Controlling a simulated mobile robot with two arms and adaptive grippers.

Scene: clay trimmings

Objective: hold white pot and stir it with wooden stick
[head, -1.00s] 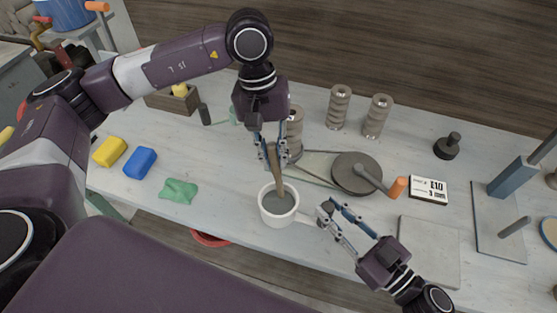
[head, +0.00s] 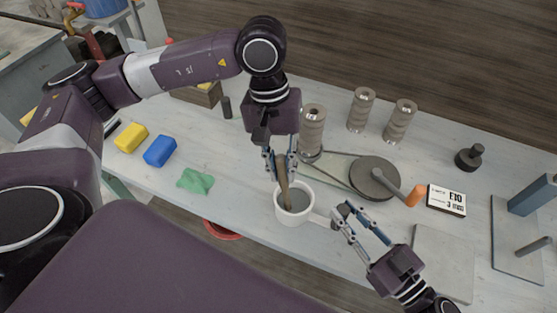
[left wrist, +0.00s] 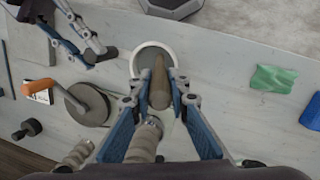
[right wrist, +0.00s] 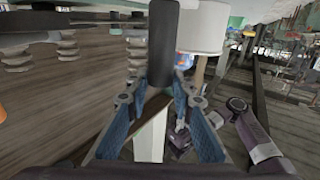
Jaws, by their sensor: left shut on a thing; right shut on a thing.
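The white pot (head: 279,210) is near the front edge of the table, with grey contents inside. Its rim also shows in the left wrist view (left wrist: 135,62). My left gripper (head: 280,163) is above the pot, shut on the wooden stick (head: 283,182). The stick is nearly upright, its lower end inside the pot at the left side. My right gripper (head: 342,212) is to the right of the pot, shut on its handle. A dark grip (right wrist: 163,45) shows between its fingers in the right wrist view, with the pot (right wrist: 203,28) beyond.
A grey disc (head: 366,172) with an orange-handled crank (head: 414,196) lies behind the right gripper. Ringed stacks (head: 361,108) stand at the back. A yellow block (head: 131,137), blue block (head: 160,151) and green cloth (head: 195,181) lie left. A grey slab (head: 443,262) lies right.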

